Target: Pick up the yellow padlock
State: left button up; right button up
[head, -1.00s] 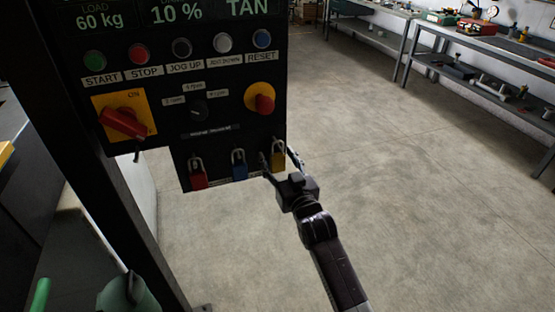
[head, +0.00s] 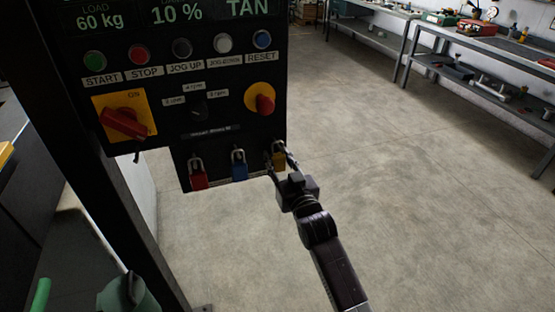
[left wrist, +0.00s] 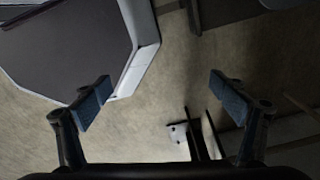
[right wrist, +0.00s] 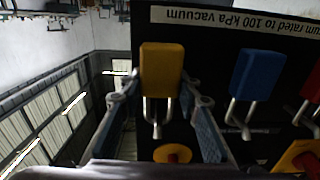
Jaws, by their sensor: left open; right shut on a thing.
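The yellow padlock (head: 279,160) hangs by its shackle at the lower right of the black control panel, right of the blue padlock (head: 239,167) and the red padlock (head: 198,174). My right gripper (head: 279,163) is shut on the yellow padlock from the front. In the right wrist view the yellow padlock's body (right wrist: 161,70) and shackle show between the two fingers, and the blue padlock (right wrist: 257,76) is close beside. My left gripper (left wrist: 158,95) is open and empty, with floor beyond its fingers.
The control panel (head: 225,100) carries buttons, a red rotary switch (head: 123,122) and a red emergency knob (head: 262,99). A workbench (head: 480,55) with tools stands at the back right. The floor (head: 400,200) right of the panel is clear.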

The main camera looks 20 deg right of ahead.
jog(key=shift+r, duration=0.65)
jog(key=s+b, duration=0.4)
jog(key=s, duration=1.4)
jog(key=shift+d, duration=0.3)
jog(key=shift+r, duration=0.2)
jog(key=s+r+p, duration=0.2)
jog(key=s, duration=0.5)
jog(key=shift+s+d+p, duration=0.15)
jog(key=shift+s+p, duration=0.1)
jog(key=shift+p, duration=0.05)
jog(key=shift+f, duration=0.2)
dwell(0.7)
